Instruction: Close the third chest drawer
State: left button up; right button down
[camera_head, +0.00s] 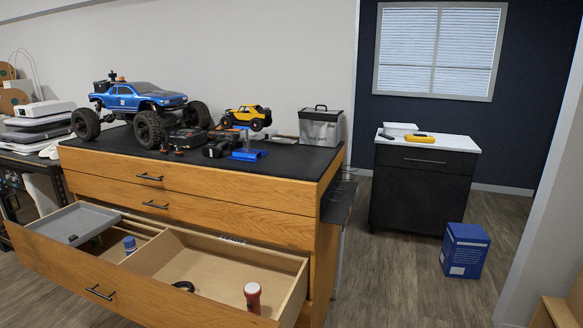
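The wooden chest (300,195) stands at the left and middle of the head view, with a dark top. Its two upper drawers, the first (200,187) and the second (230,222), are shut. The third drawer (130,292) is pulled far out toward me and has a black bar handle (99,292) on its front. Inside it are a grey tray (78,218), a blue-capped bottle (130,245), a black coiled item (183,286) and a red and white cylinder (252,297). Neither of my grippers is in view.
On the chest top stand a blue RC truck (140,104), a yellow RC crawler (247,117) and a grey bag (320,127). A dark cabinet (420,190) stands behind at right. A blue box (465,250) is on the floor. Open floor (400,280) lies right of the chest.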

aim_at(137, 287)
jog(key=u, duration=1.3)
jog(key=i+j+z, duration=0.1)
jog(key=i+z, duration=0.15)
jog(key=i, duration=0.2)
jog(key=i+j+z, duration=0.2)
jog(key=i, duration=0.3)
jog(key=i+j+z, duration=0.25)
jog(key=i, duration=0.2)
